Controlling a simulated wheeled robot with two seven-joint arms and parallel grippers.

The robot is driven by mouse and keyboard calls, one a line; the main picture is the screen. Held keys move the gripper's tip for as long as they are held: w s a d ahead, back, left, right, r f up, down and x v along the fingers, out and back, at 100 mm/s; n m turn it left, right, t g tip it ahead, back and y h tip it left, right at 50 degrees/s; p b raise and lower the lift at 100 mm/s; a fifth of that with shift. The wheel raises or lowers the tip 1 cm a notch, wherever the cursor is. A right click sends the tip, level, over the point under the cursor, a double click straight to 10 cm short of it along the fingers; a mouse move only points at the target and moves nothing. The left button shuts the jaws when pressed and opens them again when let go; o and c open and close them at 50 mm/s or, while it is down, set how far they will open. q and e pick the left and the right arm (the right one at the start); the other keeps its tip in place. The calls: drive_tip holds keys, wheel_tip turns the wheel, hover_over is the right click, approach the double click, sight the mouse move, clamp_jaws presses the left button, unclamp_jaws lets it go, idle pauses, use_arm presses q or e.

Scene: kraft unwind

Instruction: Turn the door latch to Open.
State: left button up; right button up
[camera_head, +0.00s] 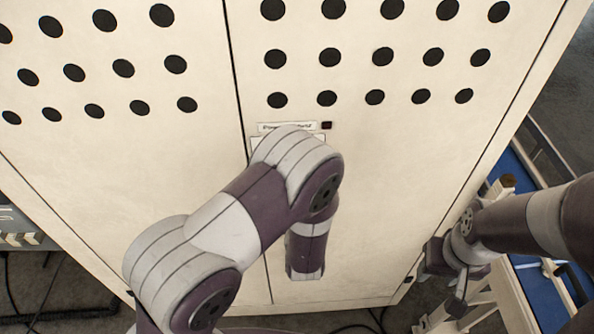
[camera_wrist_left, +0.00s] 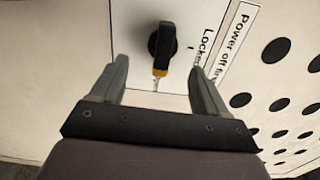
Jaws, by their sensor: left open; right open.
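The door latch (camera_wrist_left: 162,45) is a black knob with a yellow-orange tip on the cream cabinet door. In the left wrist view the tip points down the picture, toward my left gripper (camera_wrist_left: 159,68). That gripper is open, one finger on each side of the tip, with nothing clamped. I cannot tell how deep the fingers reach. A white label with "Locked" (camera_wrist_left: 200,48) is right of the knob, partly behind a finger. In the head view my left arm hides the latch and the left gripper. My right gripper (camera_head: 460,296) is open and empty, off the cabinet's right side.
A "Power off" label strip (camera_wrist_left: 236,40) lies beside the latch plate. A small dark red square (camera_head: 327,125) is above my left arm. The cabinet doors (camera_head: 400,170) have rows of black holes. A blue-topped structure (camera_head: 535,290) stands at right, near my right arm. Cables lie on the floor.

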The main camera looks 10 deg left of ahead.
use_arm(q)
drive_tip(key=shift+v, duration=2.5)
drive_tip(key=s+d+f+n+g+h+b, duration=0.2)
drive_tip(key=s+f+n+g+h, duration=0.15)
drive_tip(key=f+g, duration=0.35)
drive_tip(key=s+d+f+n+g+h+b, duration=0.25)
drive_tip(key=s+f+n+g, duration=0.2)
drive_tip(key=f, duration=0.55)
drive_tip(key=s+a+f+n+g+b, duration=0.1)
drive_tip(key=s+a+n+g+b, duration=0.1)
drive_tip(key=a+b, duration=0.4)
drive_tip(key=s+a+f+n+g+y+b, duration=0.1)
drive_tip(key=s+a+n+g+b, duration=0.1)
drive_tip(key=a+n+b, duration=0.3)
drive_tip(key=a+b, duration=0.1)
drive_tip(key=b, duration=0.3)
drive_tip(key=shift+s+a, duration=0.25)
drive_tip(key=shift+s, duration=0.05)
